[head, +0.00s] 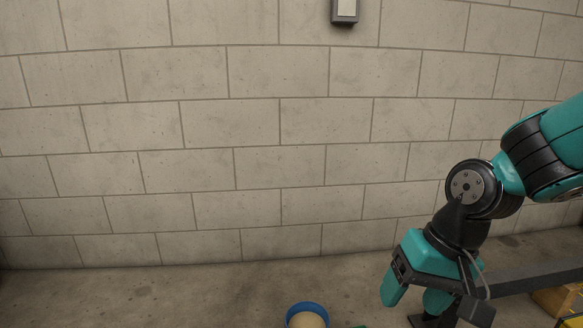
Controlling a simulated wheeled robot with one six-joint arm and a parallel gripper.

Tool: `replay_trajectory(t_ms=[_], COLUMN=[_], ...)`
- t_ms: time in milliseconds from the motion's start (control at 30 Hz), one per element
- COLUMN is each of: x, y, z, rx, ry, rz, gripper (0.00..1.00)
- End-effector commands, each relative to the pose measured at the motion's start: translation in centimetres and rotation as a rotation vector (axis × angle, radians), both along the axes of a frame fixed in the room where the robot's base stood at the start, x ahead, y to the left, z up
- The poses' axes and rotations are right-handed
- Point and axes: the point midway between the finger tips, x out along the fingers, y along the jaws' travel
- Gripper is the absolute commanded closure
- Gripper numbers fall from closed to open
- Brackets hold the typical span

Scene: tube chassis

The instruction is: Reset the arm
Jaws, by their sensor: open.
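My arm comes in from the right edge of the head view and bends down. My gripper (414,303) hangs at its end, low in the lower right. Its teal fingers stand apart, with no object visible between them. The lower tip of one finger is hard to make out against the dark parts behind it.
A round blue-rimmed container (307,309) with a tan inside stands on the floor at the bottom edge, left of my gripper, cut off by the frame. A brown box (558,301) is at the lower right. A block wall (230,130) closes the back. Floor at left is clear.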

Motion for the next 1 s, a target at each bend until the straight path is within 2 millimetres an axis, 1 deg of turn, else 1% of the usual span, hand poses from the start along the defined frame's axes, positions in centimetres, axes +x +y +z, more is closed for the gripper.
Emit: replay_trajectory(t_ms=[33,100,200,300,367,400,433,667,767,867,900,967,1000], x=[-1.9,-4.2,-7.4,-10.3,-12.0,-12.6,-12.3,-12.2,-12.2,-12.1,-12.1,-12.1,-12.1], y=[0.7,1.3,1.9,2.3,2.5,2.6,2.6,2.6,2.6,2.6,2.5,2.5,2.6], z=[2.3,4.1,6.1,7.8,8.6,9.5,10.5,15.9,18.9,22.6,24.3,26.7,28.3], rx=[0.009,0.02,0.032,0.041,0.047,0.048,0.047,0.047,0.047,0.047,0.047,0.047,0.047], ry=[-0.03,-0.061,-0.101,-0.14,-0.164,-0.171,-0.166,-0.164,-0.163,-0.164,-0.164,-0.164,-0.164], rz=[0.09,0.206,0.355,0.492,0.572,0.605,0.597,0.589,0.588,0.587,0.587,0.587,0.586], gripper=[0.34,0.34,0.34,0.34,0.34,0.34,0.34,0.34,0.34,0.34,0.34,0.34,0.34])
